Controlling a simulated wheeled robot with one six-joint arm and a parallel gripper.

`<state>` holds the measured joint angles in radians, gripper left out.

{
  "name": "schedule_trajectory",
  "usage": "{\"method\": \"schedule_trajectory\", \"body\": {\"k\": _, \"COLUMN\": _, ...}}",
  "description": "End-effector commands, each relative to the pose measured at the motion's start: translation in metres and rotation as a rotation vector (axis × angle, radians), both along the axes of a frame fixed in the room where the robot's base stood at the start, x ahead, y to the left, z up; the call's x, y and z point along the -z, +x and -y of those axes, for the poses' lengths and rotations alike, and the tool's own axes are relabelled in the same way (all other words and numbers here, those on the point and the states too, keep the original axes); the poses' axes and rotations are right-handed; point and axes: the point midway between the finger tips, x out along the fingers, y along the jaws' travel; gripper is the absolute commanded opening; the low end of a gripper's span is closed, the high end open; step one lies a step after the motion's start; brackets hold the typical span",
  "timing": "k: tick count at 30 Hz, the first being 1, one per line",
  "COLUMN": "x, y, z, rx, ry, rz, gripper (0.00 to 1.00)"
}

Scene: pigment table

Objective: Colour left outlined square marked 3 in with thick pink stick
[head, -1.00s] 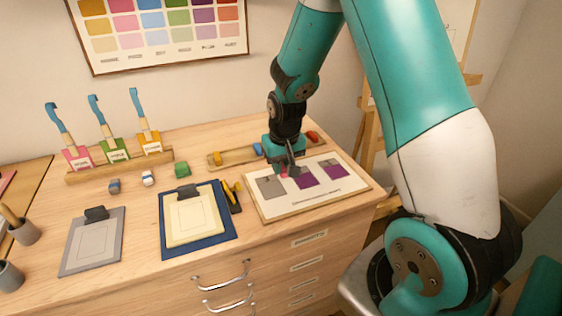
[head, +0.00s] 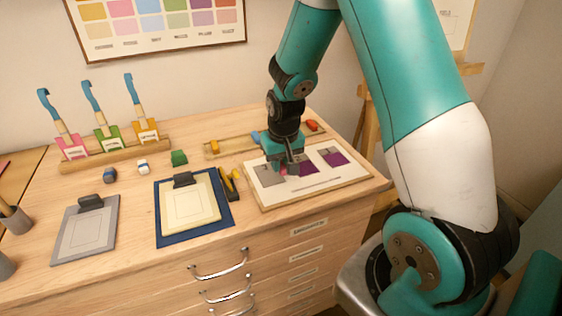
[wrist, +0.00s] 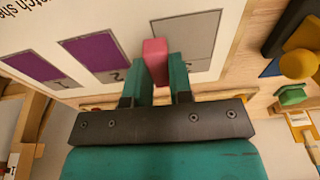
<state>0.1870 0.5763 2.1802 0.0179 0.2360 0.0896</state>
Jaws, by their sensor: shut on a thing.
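A white sheet on a board (head: 318,190) lies at the right of the tabletop. It bears a grey outlined square (head: 267,176) at left and two purple squares, middle (head: 308,169) and right (head: 335,158). My gripper (head: 284,166) is shut on the thick pink stick (wrist: 155,58), over the sheet between the grey and middle squares. In the wrist view, the stick's end overlaps the inner side of the grey square (wrist: 190,38). I cannot tell whether it touches the paper. No pink shows on the grey square. Its number is not readable.
A wooden rack (head: 230,147) with coloured sticks lies behind the sheet. A blue board with a cream pad (head: 190,205) and a yellow-black tool (head: 230,184) lie left of it. Small blocks, labelled brushes in a stand (head: 115,157) and a grey clipboard (head: 70,245) are farther left.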

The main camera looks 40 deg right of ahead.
Motion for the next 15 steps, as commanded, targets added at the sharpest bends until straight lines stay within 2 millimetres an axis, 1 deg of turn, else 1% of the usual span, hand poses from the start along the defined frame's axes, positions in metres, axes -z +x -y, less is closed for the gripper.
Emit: {"method": "schedule_trajectory", "body": {"k": 15, "x": 0.0106, "y": 0.0000, "z": -0.0001, "rx": 0.000, "ry": 0.000, "rz": 0.000, "gripper": 0.01}}
